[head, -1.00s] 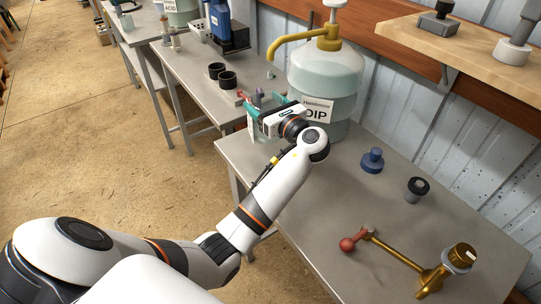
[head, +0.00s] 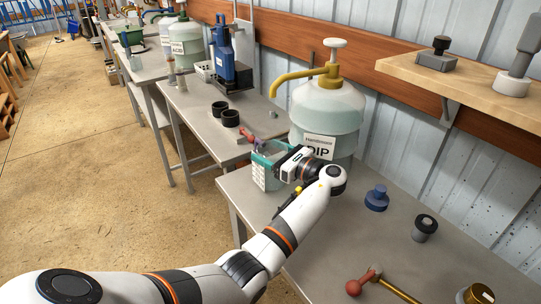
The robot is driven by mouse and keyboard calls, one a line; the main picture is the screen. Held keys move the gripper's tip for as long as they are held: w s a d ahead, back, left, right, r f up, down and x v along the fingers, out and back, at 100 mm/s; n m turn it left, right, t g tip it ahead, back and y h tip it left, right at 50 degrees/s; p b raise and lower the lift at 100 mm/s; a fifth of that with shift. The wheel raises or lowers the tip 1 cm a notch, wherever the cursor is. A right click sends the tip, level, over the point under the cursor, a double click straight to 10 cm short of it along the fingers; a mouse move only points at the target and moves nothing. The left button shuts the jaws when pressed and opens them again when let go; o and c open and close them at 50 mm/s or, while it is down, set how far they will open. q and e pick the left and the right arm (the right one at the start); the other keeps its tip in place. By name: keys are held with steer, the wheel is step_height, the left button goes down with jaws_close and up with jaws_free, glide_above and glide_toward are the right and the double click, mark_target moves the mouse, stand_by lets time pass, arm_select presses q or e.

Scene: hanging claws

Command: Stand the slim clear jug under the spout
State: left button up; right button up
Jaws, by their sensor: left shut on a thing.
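The slim clear jug (head: 267,178) has pale markings on its side and a teal rim. My left gripper (head: 275,158) is shut on it near the top, and the jug looks upright. It is at the left end of the near grey table, left of the big pump bottle (head: 327,112). The yellow spout (head: 292,76) reaches left from the bottle's top, and its tip is above the jug in the picture. I cannot tell whether the jug's base touches the table or whether it is directly under the tip. My right gripper is not in view.
The near table (head: 398,250) carries a blue stopper (head: 377,198), a dark-topped grey piece (head: 424,228) and a brass-and-red lever (head: 385,284). Black rings (head: 230,117) and a blue device (head: 228,52) stand on the table behind. A wooden shelf (head: 410,68) juts out at right.

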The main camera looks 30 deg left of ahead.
arm_select(q)
steer(key=shift+f, duration=0.35)
steer(key=shift+f, duration=0.1)
steer(key=o, duration=1.4)
steer(key=shift+d, duration=0.1)
steer(key=d, duration=0.4)
steer(key=d+b, duration=0.1)
steer(key=d, duration=0.3)
steer(key=s+d, duration=0.1)
steer(key=d, duration=0.2)
steer(key=shift+d+b, duration=0.3)
steer(key=shift+d, duration=0.1)
